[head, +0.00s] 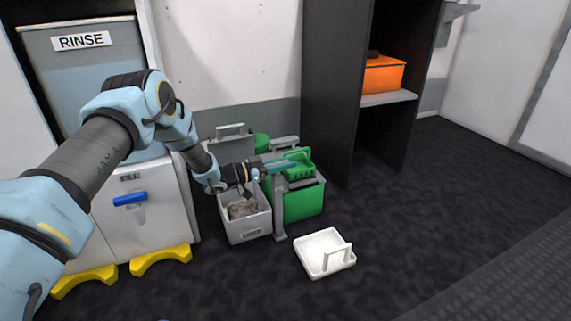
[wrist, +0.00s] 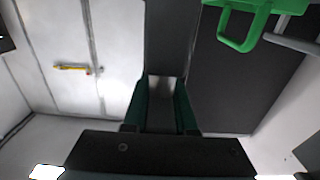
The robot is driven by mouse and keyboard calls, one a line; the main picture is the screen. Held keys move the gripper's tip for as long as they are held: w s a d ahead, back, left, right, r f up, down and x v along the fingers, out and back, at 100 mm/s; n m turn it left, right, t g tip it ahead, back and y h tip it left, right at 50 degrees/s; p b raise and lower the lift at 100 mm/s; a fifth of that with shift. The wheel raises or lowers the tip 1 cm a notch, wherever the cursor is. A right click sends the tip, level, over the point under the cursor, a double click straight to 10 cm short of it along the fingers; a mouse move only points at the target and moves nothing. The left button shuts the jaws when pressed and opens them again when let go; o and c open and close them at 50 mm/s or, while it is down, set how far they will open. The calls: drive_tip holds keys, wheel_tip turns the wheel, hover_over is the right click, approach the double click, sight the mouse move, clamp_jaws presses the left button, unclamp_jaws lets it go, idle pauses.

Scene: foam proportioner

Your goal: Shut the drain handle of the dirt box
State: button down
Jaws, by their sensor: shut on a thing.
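The white box with a blue drain handle (head: 130,198) stands at the left in the head view, below the grey RINSE box. I take this white box (head: 165,205) as the dirt box; its small label is too blurred to read. The blue handle lies about level across a pale spout. My gripper (head: 288,163) is well to the right of the handle, at the green bin's top. In the wrist view my gripper (wrist: 160,100) is shut on a grey piece (wrist: 161,88), which I cannot identify. The blue handle is outside the wrist view.
A grey bin (head: 237,228) and green bin (head: 303,207) stand below my gripper, beside a grey post (head: 278,215). A white tray (head: 312,266) lies on the floor in front. Yellow feet (head: 160,260) jut out below the white box. The floor at right is clear.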

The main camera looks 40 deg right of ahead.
drive_tip(key=shift+f+m+g+b, duration=0.15)
drive_tip(key=shift+m+g+b, duration=0.3)
drive_tip(key=shift+g, duration=0.15)
drive_tip(key=shift+s+m+g+y+b, duration=0.1)
drive_tip(key=shift+m+g+y+b, duration=0.2)
drive_tip(key=shift+g+y, duration=0.15)
drive_tip(key=g+b, duration=0.1)
drive_tip(key=m+g+y+b, duration=0.2)
drive_tip(key=shift+s+a+f+m, duration=0.15)
drive_tip(key=shift+s+a+m, duration=0.1)
drive_tip(key=shift+s, duration=0.05)
drive_tip(key=shift+s+a+m+g+y+b, duration=0.1)
drive_tip(key=shift+a+m+g+y+b, duration=0.05)
drive_tip(key=shift+m+g+y+b, duration=0.45)
drive_tip(key=shift+s+a+m+g+y+b, duration=0.1)
drive_tip(key=shift+m+g+y+b, duration=0.3)
drive_tip(key=shift+g+y+b, duration=0.2)
drive_tip(key=shift+r+y, duration=0.2)
drive_tip(key=shift+y, duration=0.05)
drive_tip(key=c, duration=0.7)
unclamp_jaws()
drive_tip(key=shift+r, duration=0.1)
drive_tip(key=shift+r, duration=0.1)
